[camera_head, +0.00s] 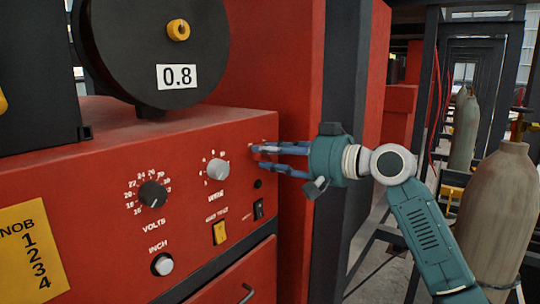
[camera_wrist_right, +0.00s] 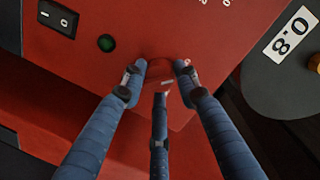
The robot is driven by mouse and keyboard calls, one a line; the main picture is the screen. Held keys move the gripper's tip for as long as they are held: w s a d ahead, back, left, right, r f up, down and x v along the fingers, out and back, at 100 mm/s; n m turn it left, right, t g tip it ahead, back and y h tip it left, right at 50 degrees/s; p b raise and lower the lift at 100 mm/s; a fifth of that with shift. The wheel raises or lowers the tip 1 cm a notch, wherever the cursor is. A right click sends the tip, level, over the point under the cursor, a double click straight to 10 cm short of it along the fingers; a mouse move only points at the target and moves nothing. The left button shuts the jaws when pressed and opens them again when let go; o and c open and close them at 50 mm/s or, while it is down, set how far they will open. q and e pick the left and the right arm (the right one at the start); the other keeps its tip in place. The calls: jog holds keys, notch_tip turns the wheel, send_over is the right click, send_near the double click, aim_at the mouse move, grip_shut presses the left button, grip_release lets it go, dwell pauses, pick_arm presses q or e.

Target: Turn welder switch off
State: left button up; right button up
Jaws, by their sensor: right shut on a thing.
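The red welder (camera_head: 110,215) fills the left of the head view, its front panel facing me. My right gripper (camera_head: 256,157) reaches in from the right, fingers at the panel's upper right corner. In the wrist view its three blue fingers (camera_wrist_right: 160,82) close around a small red part (camera_wrist_right: 171,84) with a pale mark, mostly hidden by them; I cannot tell which way it is turned. A black rocker switch (camera_head: 259,209) sits below the gripper, apart from it. It also shows in the wrist view (camera_wrist_right: 57,18), marked I and O. My left gripper is not in view.
The panel also carries a volts knob (camera_head: 152,195), a wire knob (camera_head: 217,169), an inch button (camera_head: 162,264), a yellow switch (camera_head: 219,233) and a green light (camera_wrist_right: 106,43). A black reel (camera_head: 130,60) stands on top. Gas cylinders (camera_head: 496,205) stand at the right.

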jog(key=shift+d+r, duration=0.1)
jog(key=shift+r, duration=0.05)
jog(key=o, duration=1.2)
jog(key=shift+c, duration=0.2)
jog(key=v, duration=1.2)
